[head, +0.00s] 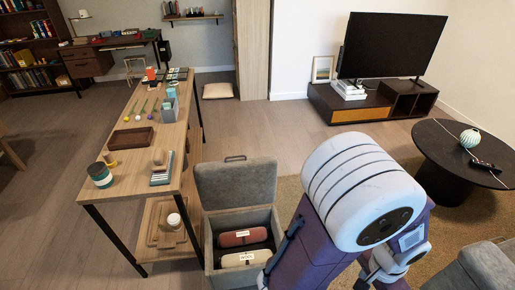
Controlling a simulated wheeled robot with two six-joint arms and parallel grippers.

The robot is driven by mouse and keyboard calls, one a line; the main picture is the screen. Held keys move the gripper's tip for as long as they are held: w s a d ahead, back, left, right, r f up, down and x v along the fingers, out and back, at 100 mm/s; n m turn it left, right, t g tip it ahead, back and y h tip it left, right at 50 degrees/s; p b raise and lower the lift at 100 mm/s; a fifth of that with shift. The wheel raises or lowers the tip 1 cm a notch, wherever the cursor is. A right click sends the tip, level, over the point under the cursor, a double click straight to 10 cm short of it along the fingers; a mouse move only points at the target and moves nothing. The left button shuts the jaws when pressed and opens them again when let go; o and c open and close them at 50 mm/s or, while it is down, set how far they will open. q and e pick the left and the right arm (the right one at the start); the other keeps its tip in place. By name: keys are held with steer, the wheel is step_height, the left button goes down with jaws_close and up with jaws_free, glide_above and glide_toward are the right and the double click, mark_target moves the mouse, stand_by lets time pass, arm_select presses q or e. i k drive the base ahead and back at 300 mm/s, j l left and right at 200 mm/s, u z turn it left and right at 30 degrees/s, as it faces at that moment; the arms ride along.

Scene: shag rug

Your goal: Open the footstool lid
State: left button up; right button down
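The grey footstool (208,258) stands on the floor just right of the long wooden table. Its padded lid (236,184) is raised and stands about upright at the back, with a dark handle at its top edge. The inside is open to view. It holds a dark red rolled item (243,238) and a cream one (245,258), each with a white label. My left arm reaches down close to the footstool's right side. My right arm is bent on the far right of my body. I cannot make out either gripper's fingers.
The wooden table (138,185) with several small items runs along the footstool's left. A round black table (465,150) stands at the right, and a grey seat (482,268) is at the lower right. Behind the lid the wooden floor (262,130) is clear.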

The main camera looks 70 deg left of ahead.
mark_target(232, 183)
steer(key=i+j+u, duration=0.2)
steer(key=u, duration=0.25)
steer(key=i+u, duration=0.6)
steer(key=u, duration=0.25)
steer(key=i+u, duration=0.3)
steer(key=u, duration=0.15)
steer(key=i+l+u, duration=0.25)
steer(key=u, duration=0.2)
steer(key=i+l+u, duration=0.2)
steer(key=u, duration=0.25)
steer(key=i+l+u, duration=0.15)
steer(key=l+u, duration=0.3)
steer(key=i+l+u, duration=0.1)
steer(key=u, duration=0.4)
steer(key=i+l+u, duration=0.15)
steer(key=u, duration=0.3)
steer(key=i+l+u, duration=0.2)
steer(key=u, duration=0.3)
steer(key=l+u, duration=0.25)
steer(key=u, duration=0.2)
steer(key=i+l+u, duration=0.1)
steer(key=l+u, duration=0.2)
steer(key=u, duration=0.2)
